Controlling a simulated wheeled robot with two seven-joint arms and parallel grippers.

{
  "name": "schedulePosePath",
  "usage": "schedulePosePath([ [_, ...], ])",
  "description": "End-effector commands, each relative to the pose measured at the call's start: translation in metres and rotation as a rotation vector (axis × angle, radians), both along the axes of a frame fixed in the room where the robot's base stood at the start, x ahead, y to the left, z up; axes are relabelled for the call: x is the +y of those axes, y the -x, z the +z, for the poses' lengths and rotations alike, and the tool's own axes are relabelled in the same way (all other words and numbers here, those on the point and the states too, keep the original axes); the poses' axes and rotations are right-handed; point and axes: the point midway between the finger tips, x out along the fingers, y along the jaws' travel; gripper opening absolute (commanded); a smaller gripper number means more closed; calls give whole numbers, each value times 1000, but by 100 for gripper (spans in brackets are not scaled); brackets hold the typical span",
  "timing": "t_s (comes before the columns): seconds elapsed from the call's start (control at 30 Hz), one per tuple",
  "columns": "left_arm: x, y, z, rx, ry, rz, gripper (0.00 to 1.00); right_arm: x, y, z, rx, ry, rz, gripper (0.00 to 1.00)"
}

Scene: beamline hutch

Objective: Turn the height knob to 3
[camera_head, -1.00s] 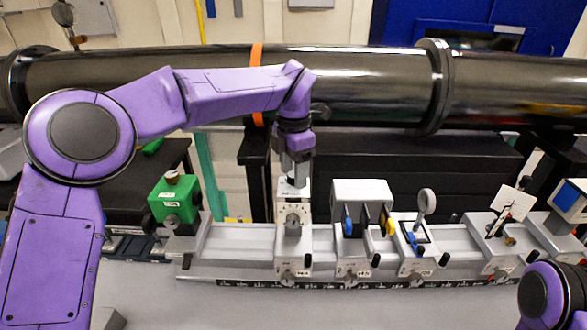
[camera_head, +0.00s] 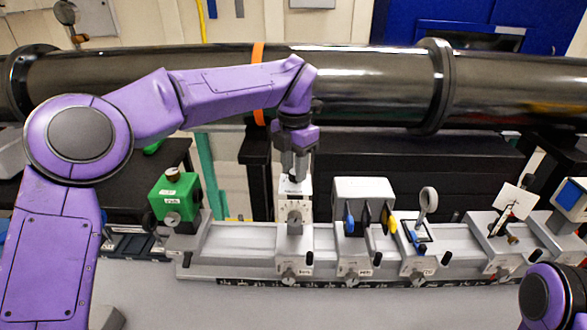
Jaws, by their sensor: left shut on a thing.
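The marks around the dial are too small to read. My left gripper (camera_head: 295,176) points straight down at the top of this stage, behind and above the dial. It is shut on the height knob, which the fingers hide almost wholly, so I cannot read its setting. My right gripper is out of view; only part of my right arm shows at the lower right.
A green box (camera_head: 174,201) stands left of the stage. To the right on the rail (camera_head: 240,240) are a white housing (camera_head: 362,196) with blue and yellow parts, and a round-headed post (camera_head: 427,203). A long dark pipe (camera_head: 370,85) runs behind my left forearm.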

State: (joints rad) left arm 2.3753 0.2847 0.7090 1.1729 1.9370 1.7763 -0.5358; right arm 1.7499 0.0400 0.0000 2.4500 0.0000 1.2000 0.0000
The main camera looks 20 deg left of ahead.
Motion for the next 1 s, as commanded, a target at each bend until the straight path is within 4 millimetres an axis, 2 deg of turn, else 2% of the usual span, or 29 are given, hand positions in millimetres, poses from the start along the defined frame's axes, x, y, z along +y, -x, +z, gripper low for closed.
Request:
schedulePosePath([
  [0.03, 0, 0, -5, 4, 1, 39, 3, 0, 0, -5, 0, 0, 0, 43],
  [0.6, 0, 0, -5, 4, -1, 543, 3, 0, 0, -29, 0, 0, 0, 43],
  [1.0, 0, 0, -4, 4, -2, 725, 3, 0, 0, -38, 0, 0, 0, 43],
])
